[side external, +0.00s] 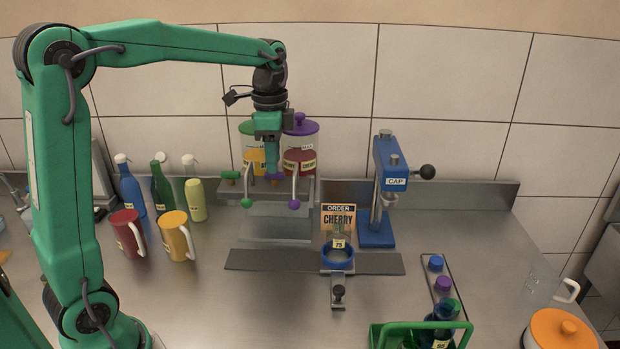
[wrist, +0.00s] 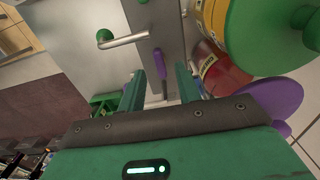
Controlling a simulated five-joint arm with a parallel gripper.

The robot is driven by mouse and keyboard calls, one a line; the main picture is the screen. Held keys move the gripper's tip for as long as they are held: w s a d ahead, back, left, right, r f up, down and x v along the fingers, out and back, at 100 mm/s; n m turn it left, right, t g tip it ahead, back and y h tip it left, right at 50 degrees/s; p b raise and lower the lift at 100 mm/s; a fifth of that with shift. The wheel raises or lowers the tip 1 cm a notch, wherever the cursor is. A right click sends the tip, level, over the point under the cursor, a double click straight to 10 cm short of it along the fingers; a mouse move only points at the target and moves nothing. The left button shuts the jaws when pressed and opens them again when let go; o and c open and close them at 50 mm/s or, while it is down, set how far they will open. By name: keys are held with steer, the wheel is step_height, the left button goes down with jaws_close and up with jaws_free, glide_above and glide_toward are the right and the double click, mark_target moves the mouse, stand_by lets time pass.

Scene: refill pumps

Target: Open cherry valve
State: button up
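The cherry tank (side external: 300,158) has a purple lid and red contents, and stands at the back on the right of the pair. Its purple valve handle (wrist: 160,64) shows just beyond and between my fingertips in the wrist view. A silver spout or lever with a purple ball (side external: 294,204) hangs below the tank. My gripper (side external: 272,172) points down in front of the tanks, beside that silver part. In the wrist view my gripper (wrist: 160,85) has its two green fingers apart with nothing held. Whether a finger touches the purple handle I cannot tell.
The green-lidded tank (side external: 250,150) is close on the left, with a green handle (side external: 228,175) and green ball (side external: 246,203). The blue cap press (side external: 380,195) is to the right.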

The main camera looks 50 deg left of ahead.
mark_target(275, 179)
steer(key=shift+f, duration=1.3)
jaws_close()
